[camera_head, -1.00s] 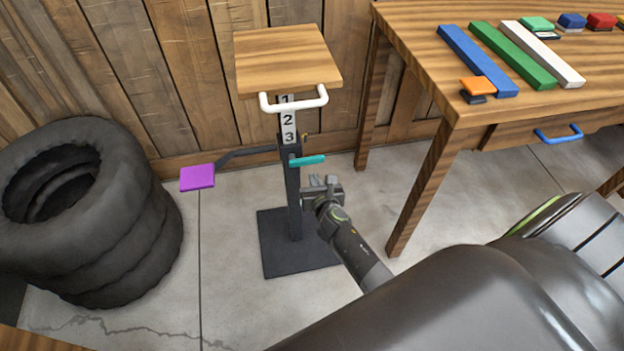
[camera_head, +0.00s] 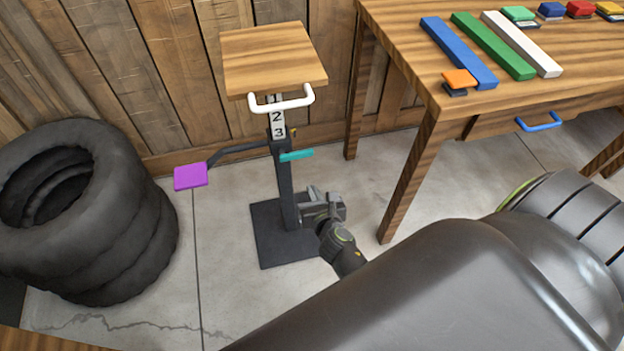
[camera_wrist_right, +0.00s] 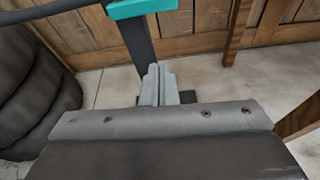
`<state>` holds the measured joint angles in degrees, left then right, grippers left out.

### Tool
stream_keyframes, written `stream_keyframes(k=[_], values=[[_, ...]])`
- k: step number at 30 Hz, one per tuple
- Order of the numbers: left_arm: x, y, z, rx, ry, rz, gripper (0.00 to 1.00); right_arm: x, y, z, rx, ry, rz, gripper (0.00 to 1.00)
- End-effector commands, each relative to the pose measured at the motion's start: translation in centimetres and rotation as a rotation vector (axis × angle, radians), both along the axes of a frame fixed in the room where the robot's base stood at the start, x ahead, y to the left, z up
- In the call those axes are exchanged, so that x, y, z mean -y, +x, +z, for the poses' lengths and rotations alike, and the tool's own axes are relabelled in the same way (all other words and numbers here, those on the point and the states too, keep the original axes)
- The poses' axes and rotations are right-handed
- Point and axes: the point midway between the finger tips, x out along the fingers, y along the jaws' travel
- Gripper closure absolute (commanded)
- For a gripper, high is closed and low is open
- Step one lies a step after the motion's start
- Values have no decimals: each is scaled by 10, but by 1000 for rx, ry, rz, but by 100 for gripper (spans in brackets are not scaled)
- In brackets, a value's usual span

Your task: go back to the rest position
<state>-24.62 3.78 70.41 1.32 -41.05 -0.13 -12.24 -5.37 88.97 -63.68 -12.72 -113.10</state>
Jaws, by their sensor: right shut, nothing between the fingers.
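My right gripper (camera_head: 312,204) is low in the middle of the head view, just right of the dark post of a small adjustable stand. It is shut and empty, apart from the teal lever (camera_head: 296,155) above it. In the right wrist view the closed fingers (camera_wrist_right: 158,84) point at the foot of the post, and the teal lever (camera_wrist_right: 141,8) shows at the top. My left gripper is not in view.
The stand has a wooden top (camera_head: 272,58), a white handle (camera_head: 282,103) and a purple pedal (camera_head: 190,176). Stacked tyres (camera_head: 90,215) are at the left. A wooden table (camera_head: 410,60) with coloured bars is at the right. Some floor between is clear.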

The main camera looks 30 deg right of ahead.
Motion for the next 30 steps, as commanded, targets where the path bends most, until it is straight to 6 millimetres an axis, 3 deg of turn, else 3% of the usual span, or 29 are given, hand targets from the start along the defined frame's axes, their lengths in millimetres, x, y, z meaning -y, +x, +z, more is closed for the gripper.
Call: stream_keyframes(k=[15, 19, 23, 30], values=[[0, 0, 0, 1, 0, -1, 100, 0, 0, 0, 0, 0, 0, 100], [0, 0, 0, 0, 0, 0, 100, 3, -5, -8, -9, 57, -29, 100], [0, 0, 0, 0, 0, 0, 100, 12, -24, -35, -33, 269, -146, 100], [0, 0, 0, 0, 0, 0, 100, 35, -90, -108, -76, 853, -579, 100]])
